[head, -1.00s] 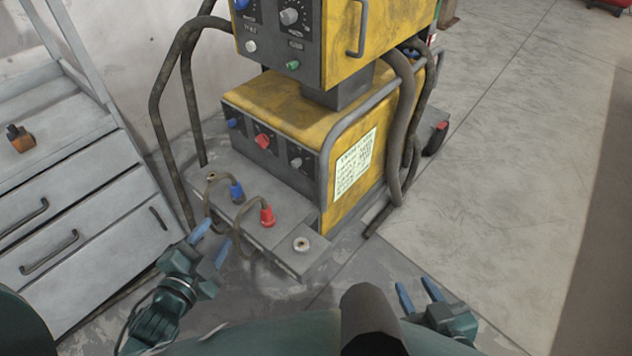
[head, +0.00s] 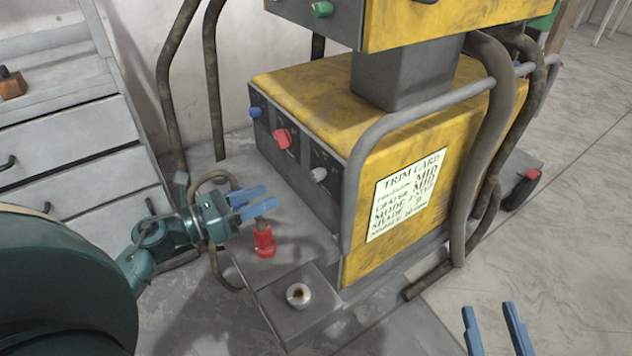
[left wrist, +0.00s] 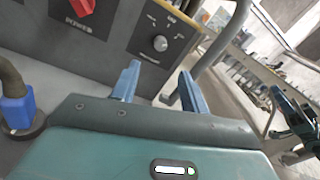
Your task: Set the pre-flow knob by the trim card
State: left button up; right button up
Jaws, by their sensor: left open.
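The yellow machine's lower front panel has a blue knob (head: 254,112), a red knob (head: 282,138) and a grey knob (head: 319,174). In the left wrist view the red knob (left wrist: 82,7) is marked POWER. The grey knob (left wrist: 160,43) has a scale around it; its small label is hard to read, so I cannot tell which knob is pre-flow. The trim card (head: 405,195) is on the yellow side; MID shows, other lines are blurred. My left gripper (head: 270,198) is open and empty, pointing toward the grey knob, apart from it. My right gripper (head: 493,325) is open and empty.
A red plug (head: 264,242) with a cable stands on the ledge below my left gripper. A blue plug (left wrist: 17,108) shows in the left wrist view. A grey rail (head: 400,122) borders the panel's right. Drawers (head: 85,150) stand left.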

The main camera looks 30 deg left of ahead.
aim_at(313, 177)
pick_arm(q)
jog(key=x, duration=1.1)
jog(key=shift+w+d, duration=0.1)
jog(key=shift+c, duration=0.3)
grip_shut()
